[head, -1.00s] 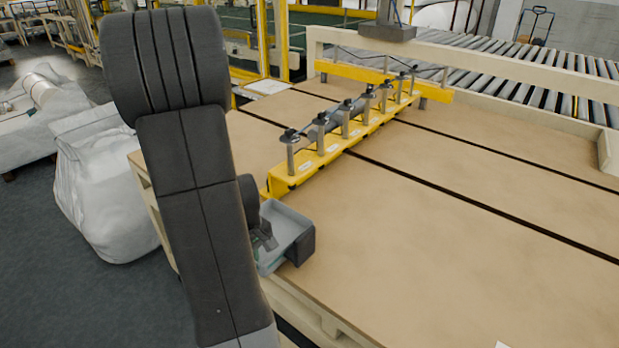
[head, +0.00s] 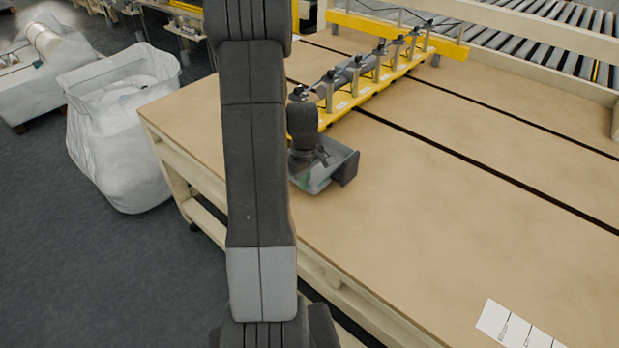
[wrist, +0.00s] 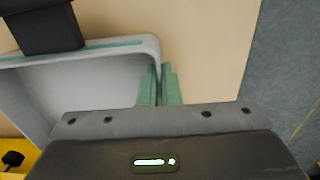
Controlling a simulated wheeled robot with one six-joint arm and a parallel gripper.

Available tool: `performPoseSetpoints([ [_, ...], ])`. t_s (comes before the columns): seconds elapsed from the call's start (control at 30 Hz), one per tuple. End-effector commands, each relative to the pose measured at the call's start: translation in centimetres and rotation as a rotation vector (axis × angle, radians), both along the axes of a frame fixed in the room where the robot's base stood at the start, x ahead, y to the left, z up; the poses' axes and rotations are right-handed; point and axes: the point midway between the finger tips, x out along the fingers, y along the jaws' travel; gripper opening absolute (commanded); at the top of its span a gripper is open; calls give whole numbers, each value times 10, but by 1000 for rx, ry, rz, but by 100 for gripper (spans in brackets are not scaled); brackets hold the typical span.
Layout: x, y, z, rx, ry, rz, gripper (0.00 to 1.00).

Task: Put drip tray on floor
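The drip tray (head: 343,166) is a shallow grey tray with a dark block on its right end. It is at the near-left edge of the brown table, close to the near end of the yellow bar. My gripper (head: 312,172) is at the tray's left side, partly hidden by my arm. In the wrist view, the tray (wrist: 85,80) fills the left side. The green fingers of my gripper (wrist: 160,84) are close together on either side of the tray's right wall, one inside and one outside. Whether the tray touches the table is unclear.
The brown table (head: 450,200) is mostly clear, with white labels (head: 515,325) near its front. A yellow bar (head: 375,80) with several metal posts stands behind the tray. A white sack (head: 120,125) stands on the dark floor (head: 100,270), which is open left of the table.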

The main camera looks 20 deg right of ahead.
Motion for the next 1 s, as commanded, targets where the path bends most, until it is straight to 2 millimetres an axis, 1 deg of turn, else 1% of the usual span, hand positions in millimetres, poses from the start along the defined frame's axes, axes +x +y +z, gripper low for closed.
performPoseSetpoints([
  [0.03, 6, -10, 3, -1, -1, -5, 0],
  [0.1, 13, -21, 3, 0, -1, -4, 0],
  [0.2, 11, -18, -9, 0, 1, -1, 0],
  [0.27, 11, -18, -12, -1, 1, 0, 0],
  [0.53, 12, -18, -15, 0, -1, -1, 0],
  [0.67, 12, -17, -19, 0, -1, -1, 0],
  [0.7, 11, -17, -18, 0, 0, -1, 9],
  [0.77, 11, -17, -18, 0, 0, -1, 21],
  [0.8, 11, -17, -18, 0, 0, -1, 25],
  [1.0, 11, -17, -18, 0, 0, -1, 25],
])
